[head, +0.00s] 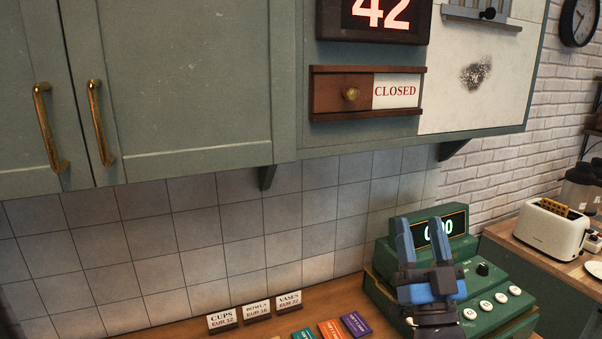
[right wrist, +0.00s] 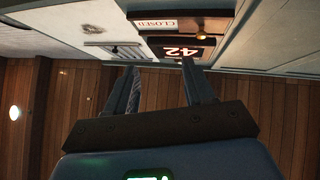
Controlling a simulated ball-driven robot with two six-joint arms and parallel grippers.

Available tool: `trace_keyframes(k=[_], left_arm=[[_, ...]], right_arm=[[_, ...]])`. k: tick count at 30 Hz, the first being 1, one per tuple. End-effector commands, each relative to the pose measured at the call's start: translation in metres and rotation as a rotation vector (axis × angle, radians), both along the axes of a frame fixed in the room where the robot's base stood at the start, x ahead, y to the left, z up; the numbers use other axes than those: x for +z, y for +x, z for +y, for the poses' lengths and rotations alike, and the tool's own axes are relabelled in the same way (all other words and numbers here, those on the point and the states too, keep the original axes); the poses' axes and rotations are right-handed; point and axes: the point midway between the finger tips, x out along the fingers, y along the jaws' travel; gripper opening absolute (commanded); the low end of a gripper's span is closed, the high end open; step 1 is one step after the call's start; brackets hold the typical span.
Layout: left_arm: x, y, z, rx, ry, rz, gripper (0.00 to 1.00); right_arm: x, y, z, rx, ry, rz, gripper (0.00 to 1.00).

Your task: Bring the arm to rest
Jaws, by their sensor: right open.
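My right gripper (head: 422,240) is open and empty. In the head view it points upward in front of the green cash register (head: 487,320), and its fingers partly cover the register's display. In the right wrist view the gripper's two fingers (right wrist: 163,85) stand apart with nothing between them. Beyond them the "42" sign (right wrist: 180,50) and the "CLOSED" slider sign (right wrist: 157,24) show upside down. My left gripper is in neither view.
Green cabinets (head: 190,80) hang above the tiled wall. The CLOSED sign (head: 397,91) sits under the number display (head: 380,15). Small price cards (head: 255,313) and coloured cards (head: 330,330) are on the wooden counter (head: 195,329). A toaster (head: 550,229) stands at the right.

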Motion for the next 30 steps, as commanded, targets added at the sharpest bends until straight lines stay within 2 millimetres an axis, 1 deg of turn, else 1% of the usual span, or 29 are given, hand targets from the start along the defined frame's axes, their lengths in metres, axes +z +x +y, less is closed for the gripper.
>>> trace_keyframes(k=[1,2,3,8,9,14,15,20,21,23,24,27,30], left_arm=[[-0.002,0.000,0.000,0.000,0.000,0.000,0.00],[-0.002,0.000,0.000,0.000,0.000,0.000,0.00],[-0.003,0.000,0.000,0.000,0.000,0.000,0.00],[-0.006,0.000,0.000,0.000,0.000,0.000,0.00],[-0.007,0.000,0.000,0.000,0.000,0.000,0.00],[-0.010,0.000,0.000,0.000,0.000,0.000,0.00],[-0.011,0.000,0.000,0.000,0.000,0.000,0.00],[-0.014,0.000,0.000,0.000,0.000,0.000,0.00],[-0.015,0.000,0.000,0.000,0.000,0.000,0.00],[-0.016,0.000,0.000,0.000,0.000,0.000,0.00],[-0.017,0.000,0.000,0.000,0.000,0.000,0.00],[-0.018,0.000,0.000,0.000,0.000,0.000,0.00],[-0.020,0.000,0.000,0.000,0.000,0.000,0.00]], right_arm=[[-0.025,-0.003,-0.002,-0.012,-0.002,0.026,0.53],[-0.037,-0.005,-0.003,-0.019,-0.005,0.035,0.53],[-0.053,-0.009,-0.005,-0.029,-0.007,0.049,0.53],[-0.115,-0.028,-0.010,-0.061,-0.024,0.111,0.53],[-0.131,-0.035,-0.010,-0.068,-0.029,0.130,0.53],[-0.190,-0.063,-0.014,-0.091,-0.052,0.212,0.53],[-0.205,-0.071,-0.014,-0.095,-0.058,0.237,0.53],[-0.260,-0.108,-0.016,-0.109,-0.083,0.343,0.53],[-0.274,-0.118,-0.016,-0.110,-0.089,0.376,0.53],[-0.294,-0.134,-0.017,-0.112,-0.098,0.424,0.53],[-0.307,-0.145,-0.017,-0.112,-0.103,0.461,0.53],[-0.338,-0.172,-0.018,-0.113,-0.117,0.556,0.53],[-0.364,-0.198,-0.019,-0.111,-0.124,0.646,0.53]])
